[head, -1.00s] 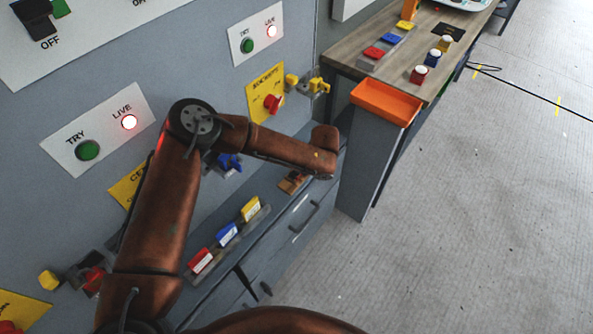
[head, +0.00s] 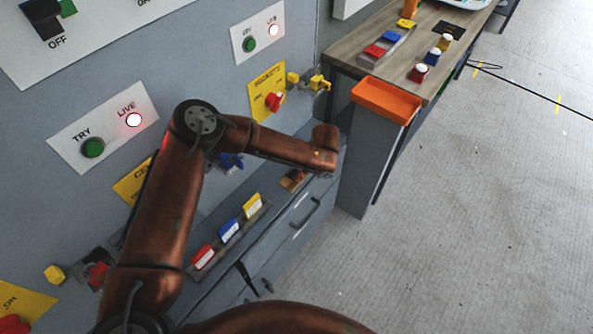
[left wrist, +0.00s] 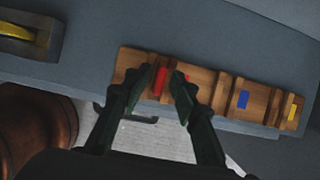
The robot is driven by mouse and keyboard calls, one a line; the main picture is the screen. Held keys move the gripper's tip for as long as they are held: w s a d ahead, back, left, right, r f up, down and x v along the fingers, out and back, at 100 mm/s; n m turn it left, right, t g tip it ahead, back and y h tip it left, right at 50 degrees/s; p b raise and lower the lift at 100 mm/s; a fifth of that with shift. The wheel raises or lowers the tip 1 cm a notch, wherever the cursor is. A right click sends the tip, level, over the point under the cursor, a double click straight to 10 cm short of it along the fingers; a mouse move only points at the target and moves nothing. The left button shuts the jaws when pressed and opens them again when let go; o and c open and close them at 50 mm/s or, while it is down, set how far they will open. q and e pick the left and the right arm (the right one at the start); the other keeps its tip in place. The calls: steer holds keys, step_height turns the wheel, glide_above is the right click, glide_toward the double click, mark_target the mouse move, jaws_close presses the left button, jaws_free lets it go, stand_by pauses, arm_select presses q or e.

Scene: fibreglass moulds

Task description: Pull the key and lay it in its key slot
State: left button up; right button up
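A wooden key rack (left wrist: 205,88) with slots marked red, blue and yellow lies under my left gripper (left wrist: 165,76) in the left wrist view. A narrow red piece (left wrist: 160,81), which looks like the key, stands between the two fingertips at the red-marked end. The fingers are apart, with a little wood showing beside the red piece; contact is not clear. In the head view a bit of the rack (head: 292,180) shows below my arm, on the ledge. My left gripper is hidden there behind the arm. My right gripper is in no view.
Red (head: 203,257), blue (head: 229,231) and yellow (head: 252,206) tags stand in a holder on the ledge. The panel carries switches, lamps and a red knob (head: 275,101). An orange tray (head: 386,100) hangs at the bench end.

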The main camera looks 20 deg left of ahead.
arm_select(q)
steer(key=shift+s, duration=0.1)
steer(key=v, duration=1.2)
steer(key=shift+a+f, duration=0.1)
